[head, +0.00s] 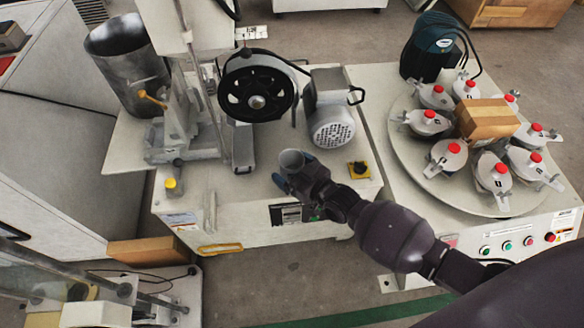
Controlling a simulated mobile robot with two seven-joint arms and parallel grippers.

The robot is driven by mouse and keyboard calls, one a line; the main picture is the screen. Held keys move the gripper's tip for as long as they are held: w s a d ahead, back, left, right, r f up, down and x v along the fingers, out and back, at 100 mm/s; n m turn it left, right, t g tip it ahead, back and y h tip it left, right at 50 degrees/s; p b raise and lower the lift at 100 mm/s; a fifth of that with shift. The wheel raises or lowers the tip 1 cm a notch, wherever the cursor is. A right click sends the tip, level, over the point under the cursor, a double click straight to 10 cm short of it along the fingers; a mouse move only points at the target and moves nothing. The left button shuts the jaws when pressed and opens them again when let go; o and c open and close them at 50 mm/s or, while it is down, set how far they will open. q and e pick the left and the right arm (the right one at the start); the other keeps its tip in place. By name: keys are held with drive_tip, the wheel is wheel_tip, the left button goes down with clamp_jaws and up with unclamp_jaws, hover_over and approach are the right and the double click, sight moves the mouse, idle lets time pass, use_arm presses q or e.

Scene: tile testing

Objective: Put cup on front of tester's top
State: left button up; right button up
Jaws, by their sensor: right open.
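A small grey cup (291,160) is on the front part of the tester's white top (250,190), its open mouth facing up. My right gripper (294,171) reaches in from the lower right and is open, with its fingers right at the cup's near side. The fingers hide the cup's lower part, so I cannot tell whether they touch it or whether its base rests fully on the top. My left gripper is not in view.
Behind the cup stand a black wheel (257,101) and a motor (331,117). A round plate (406,158) with several red-knobbed clamps fills the right machine.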

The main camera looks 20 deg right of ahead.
use_arm(q)
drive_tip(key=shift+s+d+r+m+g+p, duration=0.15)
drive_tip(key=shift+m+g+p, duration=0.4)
drive_tip(key=shift+p, duration=0.85)
use_arm(e)
drive_tip(key=v, duration=1.2)
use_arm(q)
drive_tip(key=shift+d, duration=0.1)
